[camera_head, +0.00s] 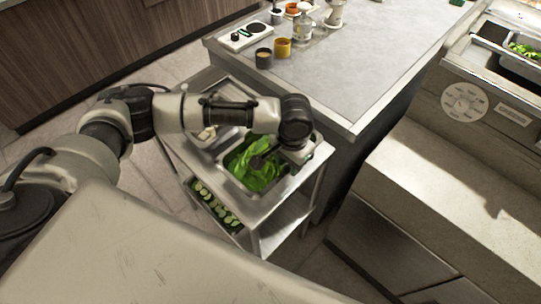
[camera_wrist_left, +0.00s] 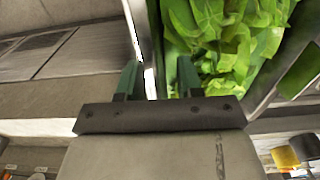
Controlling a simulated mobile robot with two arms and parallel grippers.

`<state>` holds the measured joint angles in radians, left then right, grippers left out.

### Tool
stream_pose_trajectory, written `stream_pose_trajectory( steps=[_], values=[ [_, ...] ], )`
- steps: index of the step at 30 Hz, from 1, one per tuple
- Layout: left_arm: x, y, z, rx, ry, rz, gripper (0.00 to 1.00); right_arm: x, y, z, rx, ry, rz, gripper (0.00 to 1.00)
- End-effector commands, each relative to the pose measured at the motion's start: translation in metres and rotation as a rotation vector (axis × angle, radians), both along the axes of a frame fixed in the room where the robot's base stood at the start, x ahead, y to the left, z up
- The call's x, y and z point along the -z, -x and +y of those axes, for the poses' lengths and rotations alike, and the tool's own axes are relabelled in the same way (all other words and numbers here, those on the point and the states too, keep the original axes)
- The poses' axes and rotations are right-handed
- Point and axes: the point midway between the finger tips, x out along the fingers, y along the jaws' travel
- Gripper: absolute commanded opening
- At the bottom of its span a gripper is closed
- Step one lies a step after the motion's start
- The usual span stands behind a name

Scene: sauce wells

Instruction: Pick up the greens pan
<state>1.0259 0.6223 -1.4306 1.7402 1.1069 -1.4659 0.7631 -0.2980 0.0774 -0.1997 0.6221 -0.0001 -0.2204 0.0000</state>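The greens pan (camera_head: 240,187) is a metal pan full of bright green leaves, set in the top of a metal cart. My left gripper (camera_head: 265,158) is above its right part and hides some of the leaves and rim. In the left wrist view, my left gripper (camera_wrist_left: 159,80) has its two green fingers apart. My right gripper is in neither view.
The cart (camera_head: 284,187) has a lower shelf with a tray of sliced green food (camera_head: 214,207). A grey counter (camera_head: 370,60) with jars stands close behind; a pale-topped unit (camera_head: 430,190) stands at right.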

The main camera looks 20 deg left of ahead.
Motion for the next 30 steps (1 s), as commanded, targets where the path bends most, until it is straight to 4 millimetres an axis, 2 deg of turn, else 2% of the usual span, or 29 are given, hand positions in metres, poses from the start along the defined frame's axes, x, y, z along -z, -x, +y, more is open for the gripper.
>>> stream_pose_trajectory(
  steps=[8,11,15,16,30],
  values=[
    [0.0051,-0.0001,-0.0002,0.001,0.0,-0.001,0.36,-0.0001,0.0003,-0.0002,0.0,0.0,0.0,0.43],
    [0.005,-0.0001,-0.0002,0.001,0.0,-0.001,0.24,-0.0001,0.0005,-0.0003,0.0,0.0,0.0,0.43],
    [0.0049,-0.0002,-0.0001,0.0,0.0,-0.001,0.03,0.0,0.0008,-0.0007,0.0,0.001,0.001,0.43],
    [0.0048,-0.0002,0.0,0.0,0.0,-0.001,0.0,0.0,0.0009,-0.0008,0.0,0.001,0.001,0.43],
    [0.0039,-0.0007,-0.0002,0.0,0.002,-0.002,0.0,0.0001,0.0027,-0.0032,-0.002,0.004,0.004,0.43]
  ],
)
